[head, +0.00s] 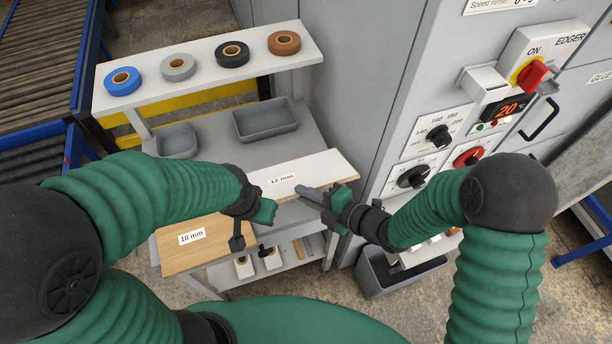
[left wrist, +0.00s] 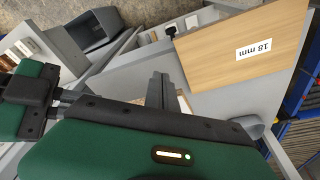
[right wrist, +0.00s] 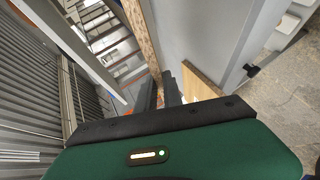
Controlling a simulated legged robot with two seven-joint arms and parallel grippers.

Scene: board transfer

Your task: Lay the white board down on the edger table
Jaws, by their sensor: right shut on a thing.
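The white board (head: 315,169), labelled 12 mm, appears roughly flat over the front part of the grey edger table (head: 220,153). I cannot tell whether its underside touches the table. My right gripper (head: 310,193) is shut on the board's near edge, right of its label. The board's brown chipboard edge also shows in the right wrist view (right wrist: 141,32), running down to the fingers. My left gripper (head: 264,210) is at the board's near left end. Its fingers also show in the left wrist view (left wrist: 160,90), but their grip is unclear.
A wooden board (head: 205,240) labelled 18 mm lies left of the white board. Two grey trays (head: 265,120) (head: 178,141) stand behind. A raised shelf (head: 205,65) holds several tape rolls. The edger machine (head: 405,95) stands right, with a grey bin (head: 400,275) below.

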